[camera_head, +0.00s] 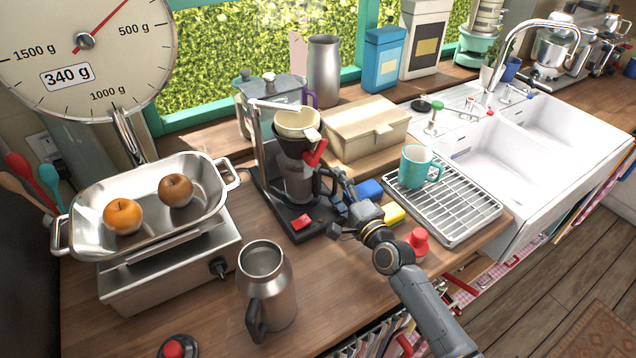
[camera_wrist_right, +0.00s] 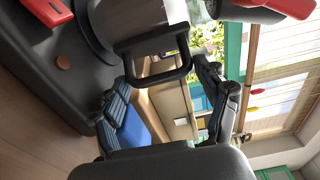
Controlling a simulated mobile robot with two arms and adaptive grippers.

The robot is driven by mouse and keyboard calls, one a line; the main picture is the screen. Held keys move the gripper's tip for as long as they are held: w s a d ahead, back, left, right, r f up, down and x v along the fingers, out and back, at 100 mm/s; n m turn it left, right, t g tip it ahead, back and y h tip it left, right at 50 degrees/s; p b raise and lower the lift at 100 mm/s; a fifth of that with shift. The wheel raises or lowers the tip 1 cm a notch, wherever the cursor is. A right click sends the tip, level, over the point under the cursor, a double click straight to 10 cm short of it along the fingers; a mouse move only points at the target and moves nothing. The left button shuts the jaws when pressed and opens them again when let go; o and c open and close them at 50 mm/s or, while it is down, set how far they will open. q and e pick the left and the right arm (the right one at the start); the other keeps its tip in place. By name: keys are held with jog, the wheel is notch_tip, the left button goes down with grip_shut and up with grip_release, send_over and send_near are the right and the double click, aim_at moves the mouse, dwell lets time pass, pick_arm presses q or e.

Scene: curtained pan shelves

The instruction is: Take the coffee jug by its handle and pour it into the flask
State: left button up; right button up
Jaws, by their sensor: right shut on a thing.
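The coffee jug (camera_head: 299,190) stands upright in the black coffee maker, under its filter holder; its dark handle points right. In the right wrist view the jug (camera_wrist_right: 125,18) is at the top and its black handle loop (camera_wrist_right: 158,80) lies between my fingers. My right gripper (camera_head: 338,190) is shut on the jug's handle, and in the wrist view its fingers (camera_wrist_right: 165,82) are on either side of it. The steel flask (camera_head: 268,275) stands open and upright at the counter's front, its black handle towards me. My left gripper is not in view.
The coffee maker (camera_head: 272,190) surrounds the jug from behind and above. A scale with a steel pan (camera_head: 150,185) stands left; a drying rack (camera_head: 455,205) lies right.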

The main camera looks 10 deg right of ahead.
jog(key=shift+r, duration=0.2)
jog(key=shift+r, duration=0.4)
jog(key=shift+d+r, duration=0.15)
jog(key=shift+d, duration=0.05)
jog(key=d+b+v, duration=0.1)
jog(key=b+v, duration=0.1)
jog(key=v, duration=0.4)
jog(key=d+f+b+v, duration=0.1)
jog(key=b+v, duration=0.1)
jog(key=v, duration=0.4)
jog(key=w+d+f+b+v, duration=0.1)
jog(key=b+v, duration=0.1)
jog(key=v, duration=0.4)
jog(key=shift+d+f, duration=0.1)
jog(key=shift+d, duration=0.1)
jog(key=shift+s+d+b, duration=0.25)
jog(key=shift+s+b, duration=0.2)
jog(key=shift+s, duration=0.2)
